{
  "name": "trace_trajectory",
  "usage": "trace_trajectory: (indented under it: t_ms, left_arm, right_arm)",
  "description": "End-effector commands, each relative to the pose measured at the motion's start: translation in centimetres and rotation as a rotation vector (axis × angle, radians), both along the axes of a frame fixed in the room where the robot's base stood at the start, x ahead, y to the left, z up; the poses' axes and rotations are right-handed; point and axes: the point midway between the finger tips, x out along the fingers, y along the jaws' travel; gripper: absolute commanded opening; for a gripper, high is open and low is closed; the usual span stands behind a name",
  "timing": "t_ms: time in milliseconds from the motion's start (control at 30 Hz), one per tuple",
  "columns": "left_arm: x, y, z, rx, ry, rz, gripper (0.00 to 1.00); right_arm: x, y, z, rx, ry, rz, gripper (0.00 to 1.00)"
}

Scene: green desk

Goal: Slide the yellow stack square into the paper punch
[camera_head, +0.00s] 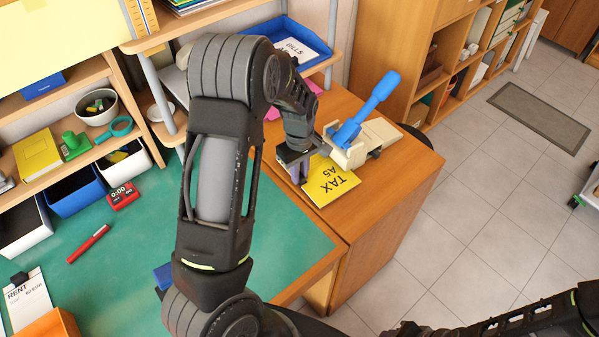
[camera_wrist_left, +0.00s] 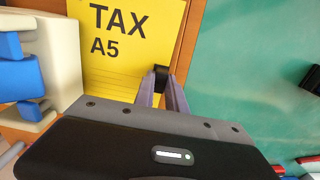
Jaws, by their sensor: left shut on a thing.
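The yellow stack (camera_head: 330,184), marked TAX A5, lies flat on the wooden desk part; it fills the upper middle of the left wrist view (camera_wrist_left: 120,65). The paper punch (camera_head: 378,138), cream with a raised blue lever, stands right beside it; part of it shows at the left of the wrist view (camera_wrist_left: 60,50). One stack edge borders the punch; I cannot tell whether it is inside the slot. My left gripper (camera_head: 302,175) is shut at the opposite side of the stack, with a small black piece between its fingertips (camera_wrist_left: 161,78). My right gripper is out of view.
A blue BILLS tray (camera_head: 318,46) and pink paper (camera_head: 308,95) are behind the stack. The green desktop (camera_head: 120,265) lies left, with a red marker (camera_head: 88,243) and red timer (camera_head: 123,196). The wooden top's right edge drops to floor.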

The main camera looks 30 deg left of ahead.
Motion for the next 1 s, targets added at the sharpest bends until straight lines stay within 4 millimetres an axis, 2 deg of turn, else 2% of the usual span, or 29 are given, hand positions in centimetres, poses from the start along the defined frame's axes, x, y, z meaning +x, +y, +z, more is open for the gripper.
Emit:
trace_trajectory:
  t_ms: [1000]
  left_arm:
    - [0.71, -0.24, 0.04, 0.001, -0.001, 0.000, 0.00]
  right_arm:
    - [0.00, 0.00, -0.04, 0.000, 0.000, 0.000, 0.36]
